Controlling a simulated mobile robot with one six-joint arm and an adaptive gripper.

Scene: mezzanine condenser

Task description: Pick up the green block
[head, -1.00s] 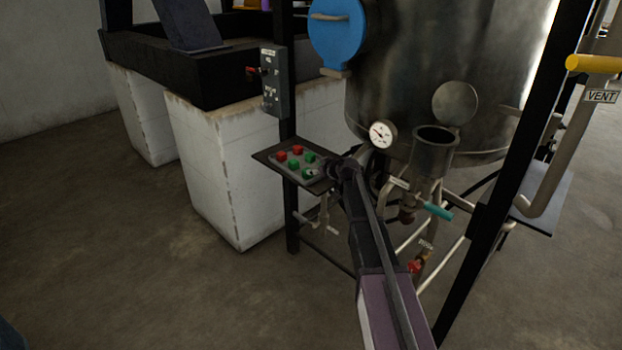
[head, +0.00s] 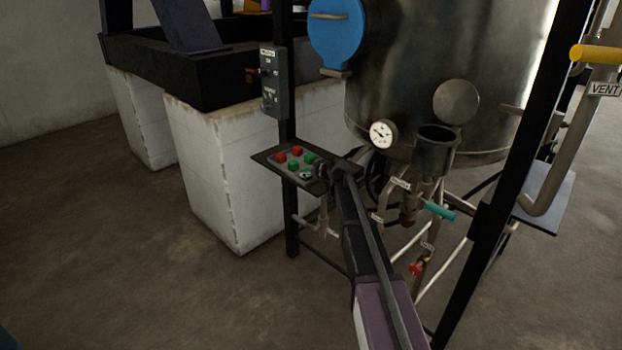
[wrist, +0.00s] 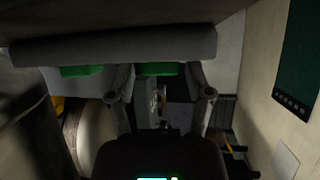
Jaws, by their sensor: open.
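Red and green blocks sit on a grey plate on a small dark shelf (head: 262,155) in the head view. A green block (head: 309,158) is at the back right, another green block (head: 293,165) at the front left. My gripper (head: 314,173) is low at the shelf's right side, over the plate's near right corner; it largely hides what is there. The wrist view looks inverted: the grey plate (wrist: 115,45) runs across the top, with one green block (wrist: 160,69) between my open fingers and another green block (wrist: 80,71) outside the left finger. Contact cannot be told.
Two red blocks (head: 297,151) share the plate. A dark post with a switch box (head: 275,85) rises behind the shelf. A metal tank (head: 430,60) with a gauge (head: 383,134), pipes and a teal-handled valve (head: 440,211) stands right of it. Floor at left is clear.

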